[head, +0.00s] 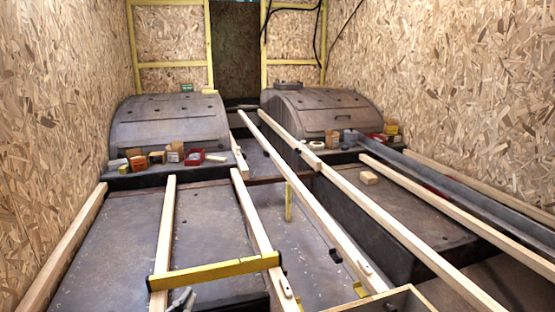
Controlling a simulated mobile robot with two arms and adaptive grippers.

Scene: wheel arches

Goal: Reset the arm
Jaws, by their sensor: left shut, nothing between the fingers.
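My left gripper (182,298) shows at the bottom edge, left of centre, as a small grey shape. It is shut and empty, just below the yellow bar (215,271) that lies across two timber battens. Most of the arm is cut off by the bottom edge. My right gripper is not in view.
Long pale battens (310,200) run away from me over the dark floor. Two grey wheel arches (170,122) stand at the back, with small boxes (194,156) on the left one's ledge. A wooden frame (390,300) is at the bottom. Chipboard walls (50,110) close both sides.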

